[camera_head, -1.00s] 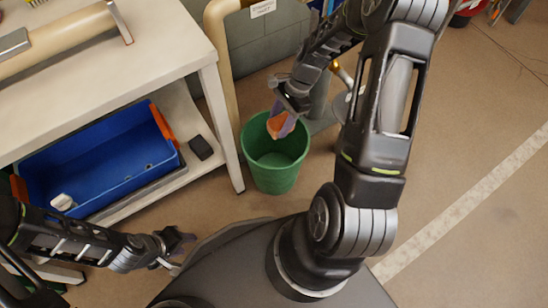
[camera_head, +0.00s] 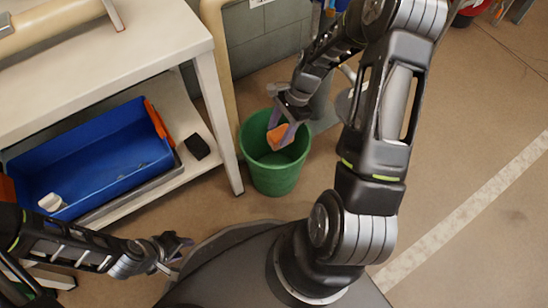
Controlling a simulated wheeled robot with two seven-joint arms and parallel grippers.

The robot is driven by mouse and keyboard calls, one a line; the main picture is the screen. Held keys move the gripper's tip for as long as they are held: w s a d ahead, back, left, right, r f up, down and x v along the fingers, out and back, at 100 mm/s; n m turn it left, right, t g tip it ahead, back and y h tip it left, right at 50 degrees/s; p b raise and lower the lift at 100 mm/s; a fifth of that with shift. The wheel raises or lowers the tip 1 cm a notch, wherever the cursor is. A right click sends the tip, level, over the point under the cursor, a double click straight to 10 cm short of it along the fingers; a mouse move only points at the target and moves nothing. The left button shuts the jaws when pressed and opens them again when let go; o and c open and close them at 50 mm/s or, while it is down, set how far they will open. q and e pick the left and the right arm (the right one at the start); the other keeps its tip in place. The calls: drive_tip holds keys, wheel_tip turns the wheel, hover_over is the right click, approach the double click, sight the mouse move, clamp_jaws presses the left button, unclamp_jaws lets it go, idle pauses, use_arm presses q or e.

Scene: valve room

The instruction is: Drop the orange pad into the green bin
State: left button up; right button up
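The orange pad (camera_head: 280,137) is at the fingertips of my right gripper (camera_head: 283,129), over the mouth of the green bin (camera_head: 274,178). A finger shows on each side of the pad, and the gripper looks shut on it. The bin stands upright on the floor, and its inside below the pad looks empty. My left gripper (camera_head: 180,254) is at the lower left, away from the bin, with its fingers apart and nothing between them.
A white workbench (camera_head: 130,45) stands left of the bin. Its lower shelf holds a blue crate (camera_head: 100,160) and a small black block (camera_head: 197,146).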

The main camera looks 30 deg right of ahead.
drive_tip(key=o, duration=0.4)
drive_tip(key=p+v, duration=0.3)
drive_tip(key=v, duration=0.5)
drive_tip(key=shift+f, duration=0.1)
idle(0.8)
